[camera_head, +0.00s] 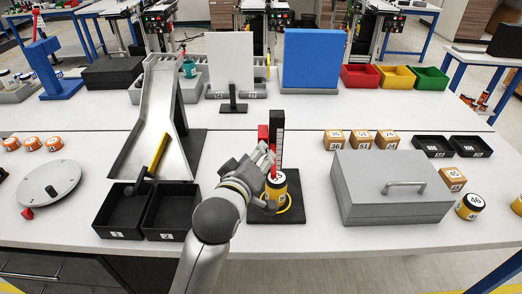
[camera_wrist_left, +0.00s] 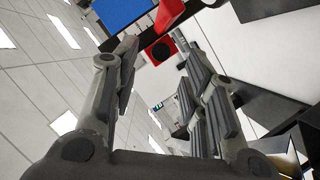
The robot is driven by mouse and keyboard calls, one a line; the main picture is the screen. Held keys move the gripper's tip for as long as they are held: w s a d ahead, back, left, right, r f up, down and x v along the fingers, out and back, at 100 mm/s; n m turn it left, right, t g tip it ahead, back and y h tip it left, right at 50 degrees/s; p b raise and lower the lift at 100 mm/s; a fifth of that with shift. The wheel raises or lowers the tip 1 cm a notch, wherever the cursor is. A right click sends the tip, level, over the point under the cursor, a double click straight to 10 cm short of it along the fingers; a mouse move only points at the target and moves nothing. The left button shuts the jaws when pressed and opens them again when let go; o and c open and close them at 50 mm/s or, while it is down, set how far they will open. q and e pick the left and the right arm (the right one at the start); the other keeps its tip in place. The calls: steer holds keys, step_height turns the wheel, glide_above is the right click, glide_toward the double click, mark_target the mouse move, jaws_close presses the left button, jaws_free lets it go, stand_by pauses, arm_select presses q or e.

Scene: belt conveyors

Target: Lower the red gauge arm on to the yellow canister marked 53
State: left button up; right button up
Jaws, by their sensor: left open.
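The red gauge arm (camera_head: 272,150) shows beside the post, above the canister, partly behind my fingers. My left gripper (camera_head: 264,156) is open, close to the red arm and left of the canister's top. In the left wrist view red parts (camera_wrist_left: 160,50) show beyond the open fingers; contact cannot be told. My right gripper is not in view.
A grey box with a handle (camera_head: 393,188) stands right of the gauge. Two black bins (camera_head: 121,216) and a metal chute (camera_head: 158,115) stand to the left. A white panel (camera_head: 231,62) and a blue panel (camera_head: 313,58) stand behind. The table's front edge is close.

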arm_select(q)
steer(key=shift+x, duration=2.1)
jaws_close()
